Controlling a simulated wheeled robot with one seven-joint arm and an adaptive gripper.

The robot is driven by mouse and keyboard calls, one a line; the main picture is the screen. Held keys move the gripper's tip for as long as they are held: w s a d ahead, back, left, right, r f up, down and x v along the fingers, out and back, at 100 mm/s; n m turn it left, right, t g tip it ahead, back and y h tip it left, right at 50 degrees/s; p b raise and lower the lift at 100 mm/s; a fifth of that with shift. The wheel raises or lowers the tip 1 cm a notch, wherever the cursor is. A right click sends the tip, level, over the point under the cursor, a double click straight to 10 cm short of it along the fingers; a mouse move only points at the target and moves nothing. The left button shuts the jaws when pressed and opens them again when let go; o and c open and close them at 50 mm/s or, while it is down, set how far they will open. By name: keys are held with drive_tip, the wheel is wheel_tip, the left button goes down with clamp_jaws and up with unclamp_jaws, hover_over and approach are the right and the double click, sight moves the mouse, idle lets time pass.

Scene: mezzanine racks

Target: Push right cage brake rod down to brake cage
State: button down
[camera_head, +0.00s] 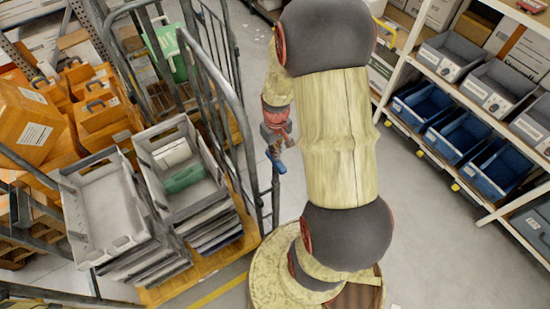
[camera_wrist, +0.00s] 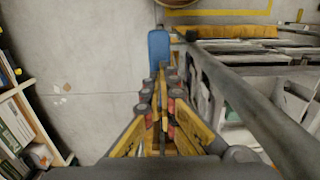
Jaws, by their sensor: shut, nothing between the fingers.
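The roll cage (camera_head: 228,100) has grey metal bars and stands left of my arm in the head view. Its thick grey tube (camera_wrist: 255,105) crosses the right of the wrist view. A thin dark upright rod (camera_head: 275,200) stands at the cage's right edge, just below my gripper in the picture; I cannot tell whether it is the brake rod. My gripper (camera_head: 276,157) is shut and empty, pointing down beside the cage. Its yellow and red fingers (camera_wrist: 159,80) meet in the wrist view, with a blue piece at their end. Contact with the rod cannot be made out.
Grey crates (camera_head: 110,205) are stacked on the cage's yellow base, with orange boxes (camera_head: 30,125) to the left. A shelf rack with blue bins (camera_head: 455,132) stands at right. Bare grey floor (camera_wrist: 75,85) lies left of my gripper in the wrist view.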

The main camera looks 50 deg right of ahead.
sight(278, 169)
drive_tip(key=shift+f+b, duration=2.15)
drive_tip(key=shift+f, duration=1.1)
drive_tip(key=shift+r+p, duration=2.55)
drive_tip(key=shift+r, duration=1.15)
drive_tip(key=shift+f, duration=0.1)
drive_tip(key=s+a, duration=0.1)
drive_tip(key=s+a+m+g, duration=0.1)
drive_tip(key=s, duration=0.1)
drive_tip(key=shift+s+y, duration=0.1)
drive_tip(key=shift+y, duration=0.2)
drive_tip(key=s+a+r+n+t+b, duration=0.1)
drive_tip(key=a+r+b, duration=0.4)
drive_tip(key=a+b, duration=0.5)
drive_tip(key=s+a+r+n+t+b, duration=0.2)
drive_tip(key=a+r+t+b, duration=0.3)
drive_tip(key=a+b, duration=0.5)
drive_tip(key=shift+s+a+n+t, duration=0.3)
drive_tip(key=shift+s+a, duration=0.1)
drive_tip(key=shift+s, duration=0.25)
